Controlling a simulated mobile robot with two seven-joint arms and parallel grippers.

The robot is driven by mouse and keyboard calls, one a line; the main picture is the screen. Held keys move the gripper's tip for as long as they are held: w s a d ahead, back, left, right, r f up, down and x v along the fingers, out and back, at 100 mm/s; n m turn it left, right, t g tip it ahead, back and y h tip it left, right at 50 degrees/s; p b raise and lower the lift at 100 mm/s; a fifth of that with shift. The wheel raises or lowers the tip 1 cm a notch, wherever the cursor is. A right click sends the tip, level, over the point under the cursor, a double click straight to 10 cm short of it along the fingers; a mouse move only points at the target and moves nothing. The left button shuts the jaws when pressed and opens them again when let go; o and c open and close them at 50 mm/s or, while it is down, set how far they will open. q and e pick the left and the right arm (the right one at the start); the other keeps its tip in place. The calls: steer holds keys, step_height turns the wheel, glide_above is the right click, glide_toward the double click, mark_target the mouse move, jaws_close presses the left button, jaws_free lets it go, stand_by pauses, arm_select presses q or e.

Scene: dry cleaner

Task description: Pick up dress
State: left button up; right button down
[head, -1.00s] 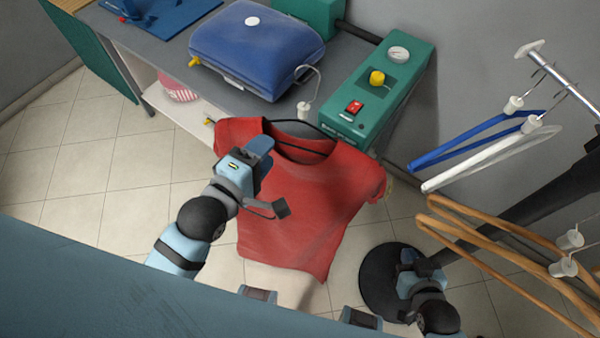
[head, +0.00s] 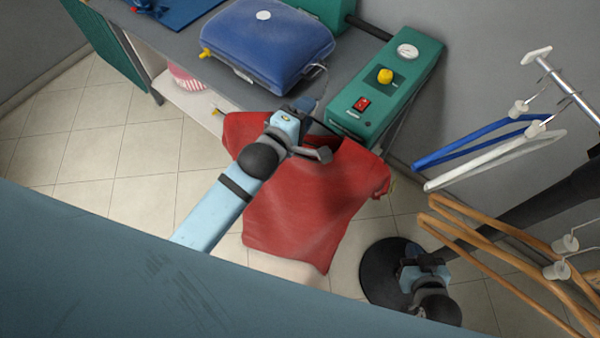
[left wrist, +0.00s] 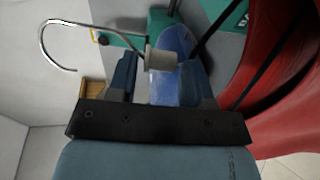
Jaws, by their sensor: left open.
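The red dress (head: 310,215) hangs on a black hanger in the middle of the head view, in front of the counter. In the left wrist view the dress (left wrist: 290,110) is at the right, with the dark hanger arms. The hanger's white neck piece (left wrist: 163,60) appears between my open left fingers (left wrist: 160,78), and its metal hook (left wrist: 45,38) curves to the left. In the head view my left gripper (head: 305,108) is at the dress's collar and hides the hanger's top. My right gripper (head: 424,262) is low at the right, apart from the dress; its jaws are unclear.
A grey counter (head: 225,88) holds a blue padded press (head: 265,45) and a green control box (head: 385,90). Blue (head: 475,142) and white (head: 495,160) hangers hang at the right, with wooden ones (head: 500,250) below. A round black base (head: 385,280) stands on the tiled floor.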

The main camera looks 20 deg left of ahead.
arm_select(q)
jaws_close()
steer(key=shift+r, duration=0.15)
